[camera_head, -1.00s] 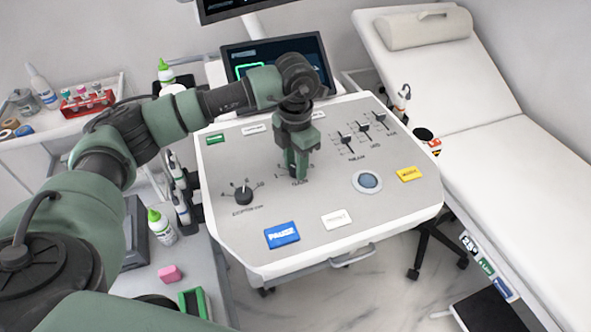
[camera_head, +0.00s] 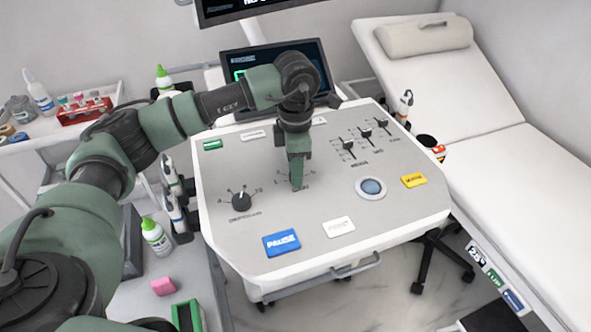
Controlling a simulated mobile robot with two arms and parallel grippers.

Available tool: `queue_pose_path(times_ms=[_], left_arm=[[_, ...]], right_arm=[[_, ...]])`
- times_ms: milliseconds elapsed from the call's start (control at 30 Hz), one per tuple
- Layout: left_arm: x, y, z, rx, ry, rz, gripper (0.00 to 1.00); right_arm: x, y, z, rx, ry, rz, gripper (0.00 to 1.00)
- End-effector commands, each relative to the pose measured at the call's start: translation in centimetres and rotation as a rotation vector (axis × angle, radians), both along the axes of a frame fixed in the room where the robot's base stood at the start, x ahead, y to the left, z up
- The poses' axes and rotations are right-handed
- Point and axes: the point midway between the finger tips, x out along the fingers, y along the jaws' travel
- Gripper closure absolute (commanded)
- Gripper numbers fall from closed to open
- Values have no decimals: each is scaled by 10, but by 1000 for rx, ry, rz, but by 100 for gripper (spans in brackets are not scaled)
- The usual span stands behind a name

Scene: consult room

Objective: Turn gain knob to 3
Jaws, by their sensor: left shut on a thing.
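The grey console panel (camera_head: 240,235) fills the middle of the view. My left gripper (camera_head: 297,185) points straight down at the panel, shut at a spot ringed by small dial marks. The gain knob appears to be between its fingers and is almost fully hidden, so its pointer and setting cannot be read. Part of a label shows just below the fingertips, too small to read surely. My right gripper is not in view.
Several sliders (camera_head: 366,133), a round blue-topped control (camera_head: 372,187), a yellow button (camera_head: 413,180), a white button (camera_head: 338,227) and a blue PAUSE button (camera_head: 281,242) share the panel. A screen (camera_head: 310,55) stands behind. Bottles and a side table lie left, an examination couch (camera_head: 470,120) right.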

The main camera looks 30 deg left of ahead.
Motion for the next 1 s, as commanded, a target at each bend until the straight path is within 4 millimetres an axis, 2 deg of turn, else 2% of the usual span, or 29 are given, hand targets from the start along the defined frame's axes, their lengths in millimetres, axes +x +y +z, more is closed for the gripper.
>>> queue_pose_path(times_ms=[333, 367, 400, 433, 767, 867, 1000], left_arm=[[2, -1, 2, -3, -6, 0, 100], [2, -1, 2, -3, -6, 0, 61], [1, -1, 2, -3, -6, 0, 50], [1, -1, 2, -2, -5, 0, 48], [1, 0, 3, -1, -2, 0, 48], [1, -1, 12, -1, -5, 0, 48], [2, -1, 36, -3, -7, 0, 48]], right_arm=[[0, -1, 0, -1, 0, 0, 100], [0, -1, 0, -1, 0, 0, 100], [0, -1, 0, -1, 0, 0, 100], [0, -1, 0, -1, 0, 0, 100], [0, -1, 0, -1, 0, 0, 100], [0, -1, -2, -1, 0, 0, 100], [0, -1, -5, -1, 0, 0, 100]])
